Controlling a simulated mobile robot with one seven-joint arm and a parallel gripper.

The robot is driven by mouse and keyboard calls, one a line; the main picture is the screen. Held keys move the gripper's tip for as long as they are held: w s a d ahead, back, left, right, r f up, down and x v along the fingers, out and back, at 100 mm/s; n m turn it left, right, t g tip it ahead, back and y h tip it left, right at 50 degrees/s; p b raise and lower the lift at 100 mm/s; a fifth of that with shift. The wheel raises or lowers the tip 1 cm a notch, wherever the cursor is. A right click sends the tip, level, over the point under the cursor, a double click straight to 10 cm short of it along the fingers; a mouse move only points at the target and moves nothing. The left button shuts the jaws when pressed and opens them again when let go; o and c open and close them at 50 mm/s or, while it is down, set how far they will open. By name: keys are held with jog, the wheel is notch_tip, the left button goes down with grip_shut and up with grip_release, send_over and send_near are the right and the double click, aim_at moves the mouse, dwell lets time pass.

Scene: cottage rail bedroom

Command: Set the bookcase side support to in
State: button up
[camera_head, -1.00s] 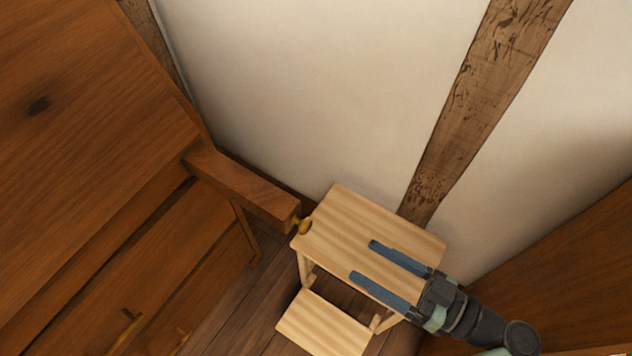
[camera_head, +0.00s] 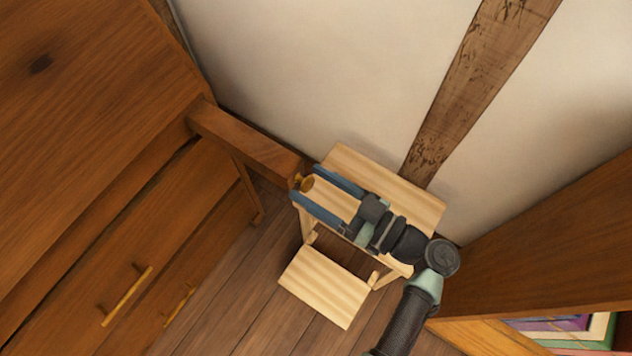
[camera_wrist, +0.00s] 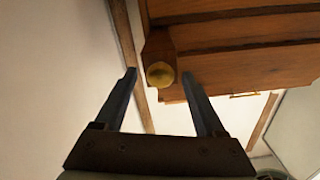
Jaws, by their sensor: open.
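The side support (camera_head: 250,140) is a wooden bar sticking out from the side of the wooden bookcase (camera_head: 80,130) in the head view. A small brass knob (camera_head: 304,183) is on its end. My gripper (camera_head: 308,184) is open, with its two blue fingers pointing at the knob, one on either side of it in the picture. In the wrist view the knob (camera_wrist: 160,75) shows between the fingertips of my gripper (camera_wrist: 160,76), at the end of the support (camera_wrist: 158,45). I cannot tell whether the fingers touch the knob.
A light wooden step stool (camera_head: 400,192) stands under my gripper, by the white wall (camera_head: 320,70). Brass drawer handles (camera_head: 127,296) are on the bookcase front. Another wooden piece (camera_head: 560,240) with books is at the right. Plank floor (camera_head: 225,270) lies free between.

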grip_shut()
dwell(0.4)
dwell(1.1)
